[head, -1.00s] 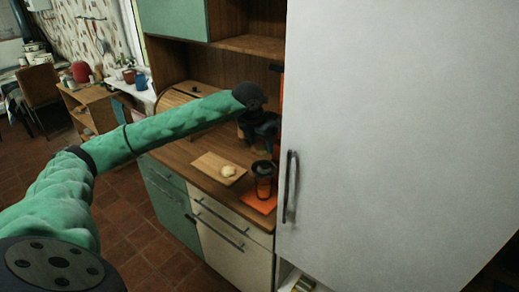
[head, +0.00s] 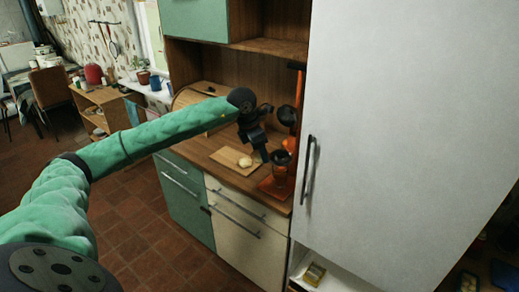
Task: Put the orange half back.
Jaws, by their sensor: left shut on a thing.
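A pale orange half (head: 244,162) lies on the wooden cutting board (head: 227,155) on the cupboard's worktop. My left gripper (head: 263,158) is over the board's right end, pointing down, just right of that half. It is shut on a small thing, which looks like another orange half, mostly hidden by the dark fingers. The orange juice press (head: 273,189), with its black cup, stands right of the board, close to the gripper. My right gripper is not in view.
A tall white fridge-like door (head: 400,130) stands close on the right of the press. The upper cupboard (head: 195,18) and shelf (head: 270,47) overhang the worktop. Drawers (head: 245,210) are below. The tiled floor on the left is clear.

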